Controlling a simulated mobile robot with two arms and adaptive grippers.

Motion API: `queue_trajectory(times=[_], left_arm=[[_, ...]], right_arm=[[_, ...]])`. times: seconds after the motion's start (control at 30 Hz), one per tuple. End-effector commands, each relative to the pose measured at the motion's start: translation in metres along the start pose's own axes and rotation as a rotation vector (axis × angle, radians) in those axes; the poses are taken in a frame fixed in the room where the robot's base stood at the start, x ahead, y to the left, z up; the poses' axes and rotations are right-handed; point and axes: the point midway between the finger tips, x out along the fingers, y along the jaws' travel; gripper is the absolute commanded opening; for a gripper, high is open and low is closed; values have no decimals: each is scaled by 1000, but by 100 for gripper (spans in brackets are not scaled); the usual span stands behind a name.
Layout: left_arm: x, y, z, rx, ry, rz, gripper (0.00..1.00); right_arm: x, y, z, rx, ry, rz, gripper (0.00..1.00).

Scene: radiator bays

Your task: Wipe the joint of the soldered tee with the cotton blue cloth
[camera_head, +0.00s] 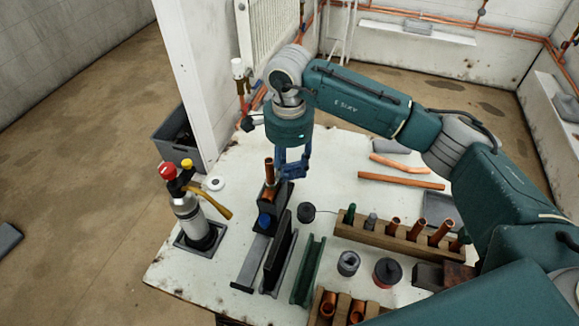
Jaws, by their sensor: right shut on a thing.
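A copper fitting (270,193), which looks like the soldered tee, stands upright in a dark holder (283,192) on the white bench. Its pipe end rises above the holder. My right gripper (291,166) points down just to the right of the pipe. It is shut on a bunched dark blue thing that looks like the blue cloth (293,172). The cloth is close beside the pipe; I cannot tell whether they touch. The joint is small and partly hidden. My left gripper is not in view.
A torch with a red knob (187,208) stands at the bench's left. Dark and green rails (308,270) lie in front of the holder. A wooden rack (398,240) holds copper pieces at right. Loose copper pipes (400,181) lie behind it. A white post (192,80) rises behind.

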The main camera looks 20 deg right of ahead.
Motion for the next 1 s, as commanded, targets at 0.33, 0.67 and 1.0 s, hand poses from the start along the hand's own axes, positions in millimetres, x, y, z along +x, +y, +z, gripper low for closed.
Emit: queue_trajectory(times=[0.33,0.67,1.0], left_arm=[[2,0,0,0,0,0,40],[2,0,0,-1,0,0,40],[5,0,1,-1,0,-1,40]], right_arm=[[0,11,1,0,0,1,17],[0,12,1,0,0,1,17],[0,12,2,0,0,1,17]])
